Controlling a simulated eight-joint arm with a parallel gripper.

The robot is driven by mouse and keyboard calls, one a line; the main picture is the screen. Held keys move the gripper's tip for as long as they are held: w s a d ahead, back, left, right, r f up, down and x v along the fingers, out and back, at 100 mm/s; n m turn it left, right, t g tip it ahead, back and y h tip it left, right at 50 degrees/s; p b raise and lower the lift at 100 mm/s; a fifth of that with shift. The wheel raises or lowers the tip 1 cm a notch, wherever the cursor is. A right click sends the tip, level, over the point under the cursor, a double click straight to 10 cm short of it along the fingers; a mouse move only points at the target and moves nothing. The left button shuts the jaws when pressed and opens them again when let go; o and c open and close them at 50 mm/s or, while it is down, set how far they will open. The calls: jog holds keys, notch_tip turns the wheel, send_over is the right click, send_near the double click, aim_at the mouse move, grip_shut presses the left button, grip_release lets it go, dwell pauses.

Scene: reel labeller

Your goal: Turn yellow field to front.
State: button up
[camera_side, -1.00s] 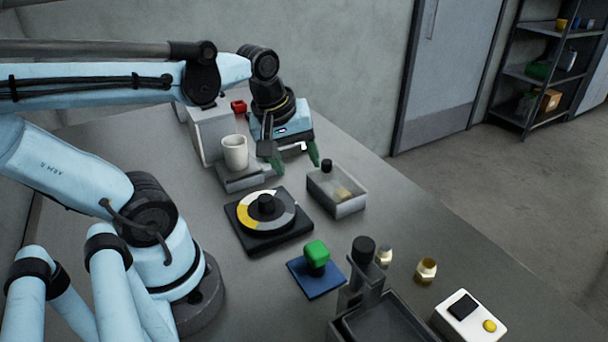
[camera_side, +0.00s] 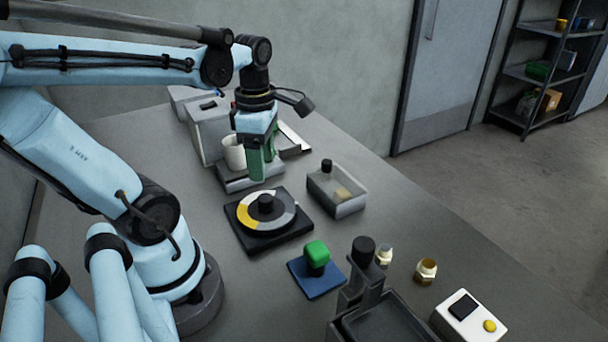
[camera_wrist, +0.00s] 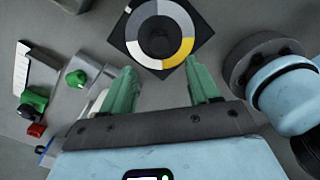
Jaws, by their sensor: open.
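The turntable dial in the side view (camera_side: 268,226) is a ring with white, grey, dark and yellow fields on a black square base, with a black knob (camera_side: 266,203) in its middle. Its yellow field (camera_side: 246,215) lies at the left of the ring in the side view. The wrist view also shows the yellow field (camera_wrist: 176,60), on the ring side nearest my gripper. My gripper (camera_side: 260,165) points down behind the dial, above and apart from it. In the wrist view its green fingers (camera_wrist: 162,85) are spread with nothing between them.
A white cup (camera_side: 234,152) stands on a grey machine just left of my gripper. A clear bin (camera_side: 340,204) is right of the dial. A green-topped knob (camera_side: 316,253) on a blue plate, brass fittings (camera_side: 426,270) and a white button box (camera_side: 470,316) are nearer the front right.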

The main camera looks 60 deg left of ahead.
aim_at(265, 197)
jog(key=shift+f, duration=4.55)
jog(key=shift+c, duration=0.2)
jog(key=c, duration=1)
